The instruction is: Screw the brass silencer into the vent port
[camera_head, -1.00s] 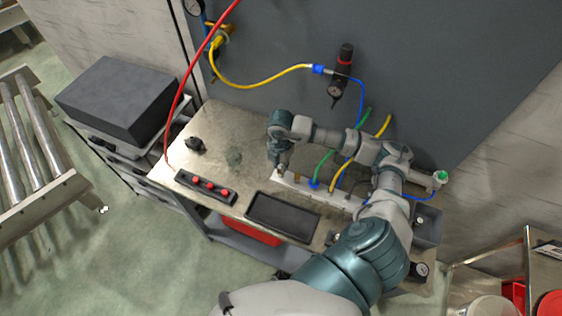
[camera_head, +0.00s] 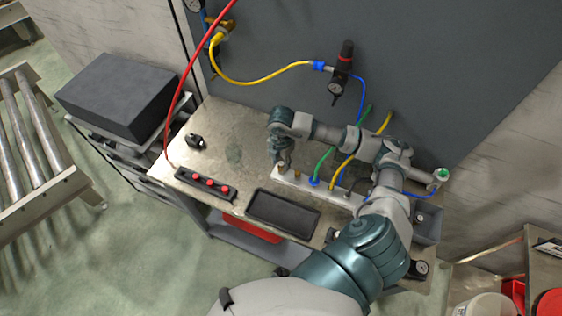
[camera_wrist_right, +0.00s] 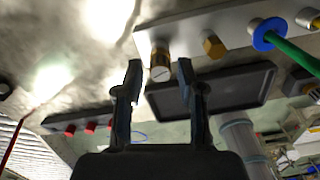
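The brass silencer (camera_wrist_right: 160,65) stands at the end of the pale manifold block (camera_wrist_right: 220,28), seemingly seated in a port; how deep it sits I cannot tell. In the head view it shows as a small brass spot (camera_head: 281,170) at the block's left end. My right gripper (camera_head: 284,162) is just above it. In the right wrist view the two fingers (camera_wrist_right: 160,75) are spread apart, one on each side of the silencer, with gaps showing. A second brass hex fitting (camera_wrist_right: 213,44) sits beside it on the block. My left gripper is not in view.
Green (camera_head: 324,160) and yellow (camera_head: 345,170) hoses rise from the block. A black tray (camera_head: 283,225) and a strip with red buttons (camera_head: 207,185) lie in front. A small black item (camera_head: 195,141) is at the left. The bench between is clear.

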